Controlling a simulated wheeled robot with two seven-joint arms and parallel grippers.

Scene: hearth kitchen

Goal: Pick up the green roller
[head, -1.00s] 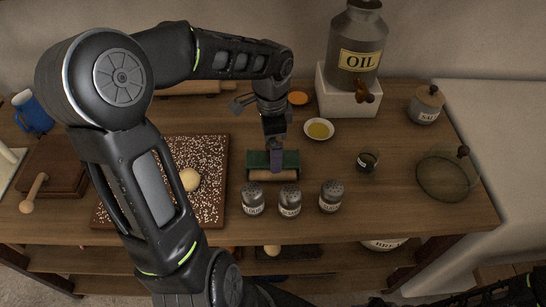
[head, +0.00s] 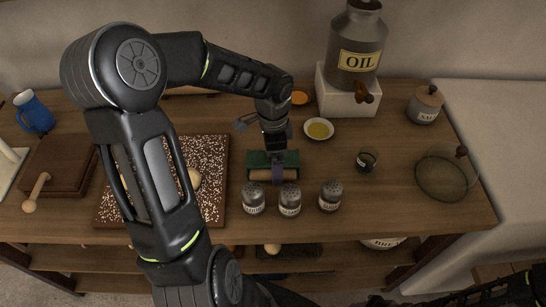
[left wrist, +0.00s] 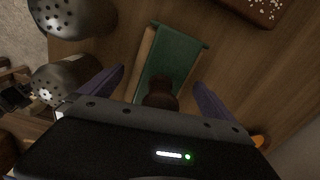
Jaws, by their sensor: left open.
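The green roller (head: 260,159) lies on the wooden table behind a row of shakers. In the left wrist view it shows a flat green top (left wrist: 172,58), a pale wooden edge and a dark round knob. My left gripper (head: 277,168) points down over it. In the left wrist view the two purple fingers (left wrist: 160,76) are apart, one on each side of the knob, with a gap to the knob on both sides. The gripper is open and holds nothing. The exact height of the fingertips is hard to tell. My right gripper is not seen.
Shakers (head: 253,199) stand close in front of the roller. A seeded board (head: 212,205) lies to its left. An oil dish (head: 319,129), a small glass (head: 367,161) and an oil can (head: 357,45) on a white block are to the right.

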